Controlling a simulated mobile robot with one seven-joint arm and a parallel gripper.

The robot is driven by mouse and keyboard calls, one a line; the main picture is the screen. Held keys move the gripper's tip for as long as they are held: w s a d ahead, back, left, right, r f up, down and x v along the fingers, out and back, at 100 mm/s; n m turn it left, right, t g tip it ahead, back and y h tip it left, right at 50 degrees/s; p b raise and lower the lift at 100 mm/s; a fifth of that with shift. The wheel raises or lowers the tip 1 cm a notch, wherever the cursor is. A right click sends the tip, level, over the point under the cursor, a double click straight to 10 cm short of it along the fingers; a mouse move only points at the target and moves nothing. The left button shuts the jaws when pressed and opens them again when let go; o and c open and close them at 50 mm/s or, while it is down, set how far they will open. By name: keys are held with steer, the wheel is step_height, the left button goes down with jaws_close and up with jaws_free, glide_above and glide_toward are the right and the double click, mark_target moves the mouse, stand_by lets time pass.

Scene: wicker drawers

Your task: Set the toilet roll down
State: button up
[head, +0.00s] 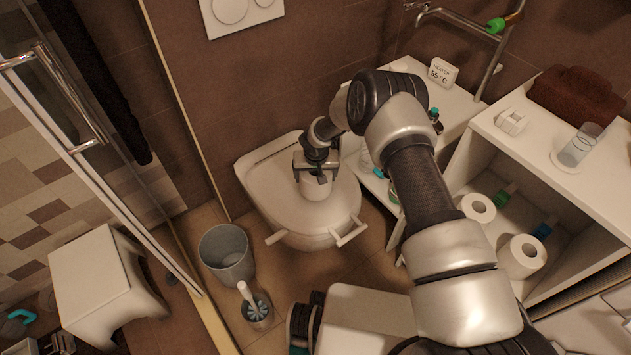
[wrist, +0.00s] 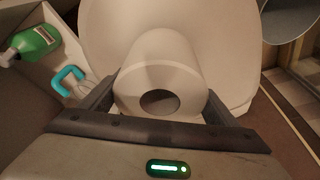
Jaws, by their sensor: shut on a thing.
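The white toilet roll (head: 316,187) is in my gripper (head: 316,172), over the closed lid of the white toilet (head: 270,192) in the head view. In the wrist view the roll (wrist: 160,77) stands between the two fingers, its dark core hole facing the camera. My gripper (wrist: 160,100) is shut on the roll from above, one finger on each side. The roll is upright. Its lower end is close to the lid; I cannot tell whether it touches.
A grey bin (head: 226,254) and a toilet brush (head: 256,306) stand on the floor left of the toilet. A white shelf unit (head: 545,160) at the right holds two other rolls (head: 478,208). A green bottle (wrist: 32,42) lies left in the wrist view.

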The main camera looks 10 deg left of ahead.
steer(key=shift+f, duration=1.1)
steer(key=shift+f+b, duration=0.2)
steer(key=shift+b, duration=0.2)
steer(key=o, duration=1.1)
steer(key=shift+r, duration=0.15)
